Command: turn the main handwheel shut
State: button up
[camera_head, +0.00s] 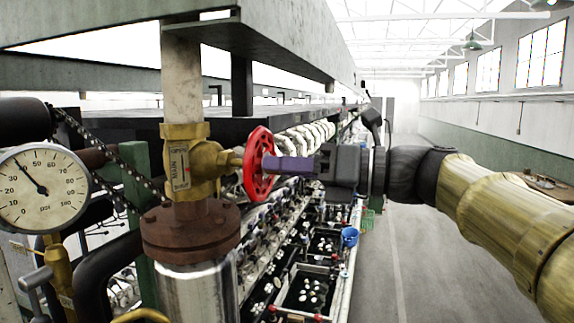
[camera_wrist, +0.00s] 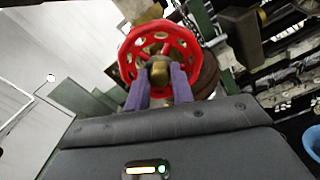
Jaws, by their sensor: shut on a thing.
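The red main handwheel (camera_head: 257,142) is mounted on a brass valve (camera_head: 181,158) with a plate reading MAIN, on an upright pipe. In the wrist view the red spoked rim (camera_wrist: 126,62) faces me. My gripper (camera_head: 272,165) reaches in from the right with purple fingers at the wheel's centre. In the wrist view my gripper (camera_wrist: 160,73) has one finger on each side of the brass hub (camera_wrist: 160,70) and is shut on it. The fingertips' contact is partly hidden by the rim in the head view.
A pressure gauge (camera_head: 42,189) at left has its needle near 40. A rusty flange (camera_head: 190,232) lies below the valve, and a grey beam (camera_head: 270,38) overhead. The aisle floor (camera_head: 420,285) at right is open.

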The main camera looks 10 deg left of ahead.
jog(key=m, duration=0.3)
jog(key=shift+m, duration=0.4)
jog(key=o, duration=0.9)
jog(key=shift+c, duration=0.2)
jog(key=shift+w, duration=0.1)
jog(key=d, duration=0.3)
jog(key=shift+s, duration=0.25)
jog(key=shift+w, duration=0.1)
